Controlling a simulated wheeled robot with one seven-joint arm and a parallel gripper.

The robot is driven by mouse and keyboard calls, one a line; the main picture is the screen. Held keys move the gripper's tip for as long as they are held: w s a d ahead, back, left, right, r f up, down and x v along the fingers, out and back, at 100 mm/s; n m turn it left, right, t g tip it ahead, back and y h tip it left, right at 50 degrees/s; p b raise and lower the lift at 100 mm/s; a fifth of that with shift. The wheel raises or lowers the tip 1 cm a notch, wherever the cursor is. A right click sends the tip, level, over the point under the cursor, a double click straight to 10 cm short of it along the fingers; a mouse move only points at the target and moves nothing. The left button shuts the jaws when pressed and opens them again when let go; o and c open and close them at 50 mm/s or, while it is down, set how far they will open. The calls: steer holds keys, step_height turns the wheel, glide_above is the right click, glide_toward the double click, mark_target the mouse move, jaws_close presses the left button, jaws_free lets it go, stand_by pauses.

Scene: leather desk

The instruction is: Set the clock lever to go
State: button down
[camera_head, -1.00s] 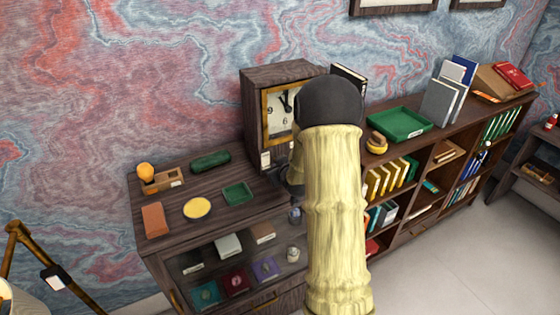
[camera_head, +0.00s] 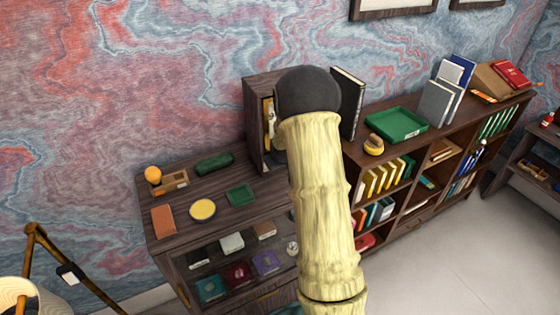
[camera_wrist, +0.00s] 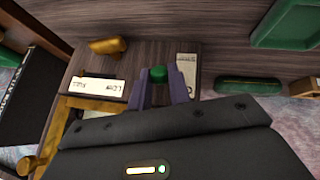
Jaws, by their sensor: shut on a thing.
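The wooden clock (camera_head: 257,118) stands on the cabinet top, its face mostly hidden behind my arm. In the wrist view, my gripper (camera_wrist: 160,84) is shut on a small green knob (camera_wrist: 158,74), which appears to be the clock lever's end. The knob sits between the two grey-purple fingers, against a dark wooden face. A white label (camera_wrist: 97,87) lies left of the fingers and a paler label (camera_wrist: 187,68) right of them; I cannot read either surely. A brass piece (camera_wrist: 107,45) sits above the white label. My gripper is hidden in the head view.
A green dish (camera_head: 240,195), yellow dish (camera_head: 202,210) and orange-brown block (camera_head: 163,220) lie on the cabinet left of the clock. A black book (camera_head: 347,100) stands right of it. A green tray (camera_head: 396,124) sits on the bookcase.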

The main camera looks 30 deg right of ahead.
steer(key=c, duration=1.3)
jaws_free()
steer(key=shift+w, duration=0.1)
steer(key=b+v, duration=0.5)
steer(key=v, duration=1.2)
steer(key=shift+r, duration=0.15)
steer(key=s+a+f+m+g+y+b, duration=0.1)
steer(key=s+a+f+g, duration=0.1)
steer(key=s+a+f, duration=0.4)
steer(key=s+a+f+m+g+y+b, duration=0.1)
steer(key=s+a+f+g+b, duration=0.1)
steer(key=s+a+f, duration=0.5)
steer(key=s+a, duration=0.1)
steer(key=s, duration=0.5)
steer(key=shift+a+f, duration=0.25)
steer(key=shift+f, duration=0.05)
